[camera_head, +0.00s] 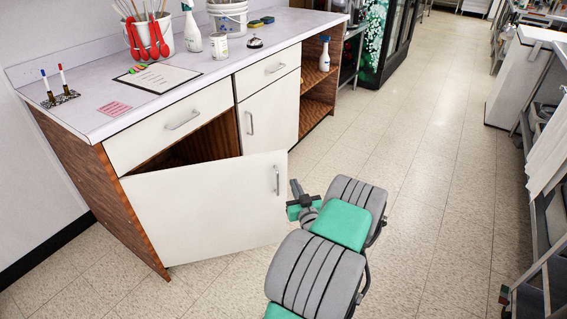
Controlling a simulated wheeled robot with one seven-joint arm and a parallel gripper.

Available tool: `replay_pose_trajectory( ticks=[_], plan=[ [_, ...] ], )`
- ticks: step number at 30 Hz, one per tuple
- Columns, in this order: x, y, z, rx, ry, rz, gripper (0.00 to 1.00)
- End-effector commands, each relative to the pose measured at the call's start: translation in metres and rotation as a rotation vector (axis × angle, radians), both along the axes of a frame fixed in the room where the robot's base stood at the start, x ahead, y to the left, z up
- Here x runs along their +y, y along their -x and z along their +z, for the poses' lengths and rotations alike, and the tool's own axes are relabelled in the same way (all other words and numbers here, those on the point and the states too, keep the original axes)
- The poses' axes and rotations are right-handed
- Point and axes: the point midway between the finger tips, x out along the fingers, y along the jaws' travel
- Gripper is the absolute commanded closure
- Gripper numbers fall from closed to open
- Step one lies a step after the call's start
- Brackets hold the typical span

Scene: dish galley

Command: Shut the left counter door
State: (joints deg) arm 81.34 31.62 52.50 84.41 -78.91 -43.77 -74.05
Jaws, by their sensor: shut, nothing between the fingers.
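The left counter door (205,211) is a white panel with a metal bar handle (277,180) near its right edge. It stands partly open, swung out from the counter, and the dark wooden inside of the cabinet (205,146) shows above it. My gripper (293,189) is just right of the door's free edge, close to the handle. Its fingers are small and dark in this view, and they are shut with nothing held. I cannot tell whether they touch the door edge.
The right counter door (262,115) and the drawers (172,124) above are closed. The counter top (182,82) holds containers, a clipboard and markers. The tiled floor (430,190) is clear; a metal rack (545,215) stands at right.

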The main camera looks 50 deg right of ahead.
Motion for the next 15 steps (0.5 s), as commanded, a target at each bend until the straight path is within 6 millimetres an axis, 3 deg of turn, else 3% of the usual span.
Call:
replay_pose_trajectory(
  ticks=[15],
  plan=[
    [-0.059,-0.088,0.002,0.001,0.002,0.01,1.0]
  ],
)
